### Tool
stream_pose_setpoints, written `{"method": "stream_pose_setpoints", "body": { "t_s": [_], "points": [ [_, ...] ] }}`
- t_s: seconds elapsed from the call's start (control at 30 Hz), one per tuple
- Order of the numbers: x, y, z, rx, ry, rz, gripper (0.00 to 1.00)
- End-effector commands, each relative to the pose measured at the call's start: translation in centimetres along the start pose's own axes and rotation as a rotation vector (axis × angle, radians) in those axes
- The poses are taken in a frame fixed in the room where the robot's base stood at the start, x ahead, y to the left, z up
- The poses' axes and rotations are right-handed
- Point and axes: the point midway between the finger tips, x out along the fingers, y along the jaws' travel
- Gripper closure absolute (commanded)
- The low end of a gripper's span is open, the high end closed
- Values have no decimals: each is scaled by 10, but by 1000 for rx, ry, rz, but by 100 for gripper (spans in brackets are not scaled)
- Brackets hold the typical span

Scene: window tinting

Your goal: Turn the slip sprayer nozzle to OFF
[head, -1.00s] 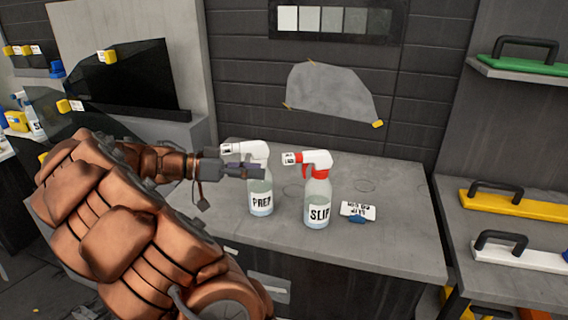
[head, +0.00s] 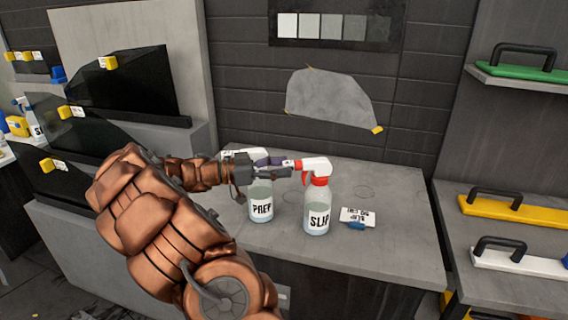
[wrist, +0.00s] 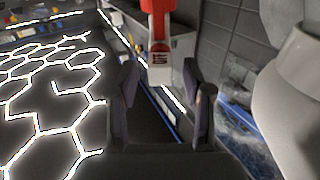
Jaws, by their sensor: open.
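The slip sprayer (head: 317,208) stands upright on the grey bench, a clear bottle labelled SLIP with a red collar and white head. Its nozzle points left toward my gripper, with red showing beside my fingertips. In the wrist view, the red nozzle (wrist: 157,28) has a pale square tip with small marks that I cannot read. My gripper (head: 284,168) is open and empty. In the wrist view (wrist: 167,85), its fingers stand either side of the nozzle's line, with the tip at or just beyond the fingertips; contact cannot be told.
The PREP sprayer (head: 261,203) stands just left of the slip sprayer, its head partly hidden behind my gripper. A large white shape (wrist: 290,95) is close on the right of the wrist view. A small card (head: 357,214) with a blue item lies right of the bottles. The bench's right side is clear.

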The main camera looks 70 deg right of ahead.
Motion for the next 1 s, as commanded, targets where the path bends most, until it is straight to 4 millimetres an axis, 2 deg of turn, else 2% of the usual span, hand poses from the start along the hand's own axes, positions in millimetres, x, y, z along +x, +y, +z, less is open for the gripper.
{"method": "stream_pose_setpoints", "body": {
  "t_s": [0.13,0.43,0.9,1.0],
  "points": [
    [9,0,0,-1,1,1,50],
    [10,0,0,0,0,-1,51],
    [10,0,0,0,-1,-1,100],
    [10,0,0,0,-1,-1,100]
  ]
}}
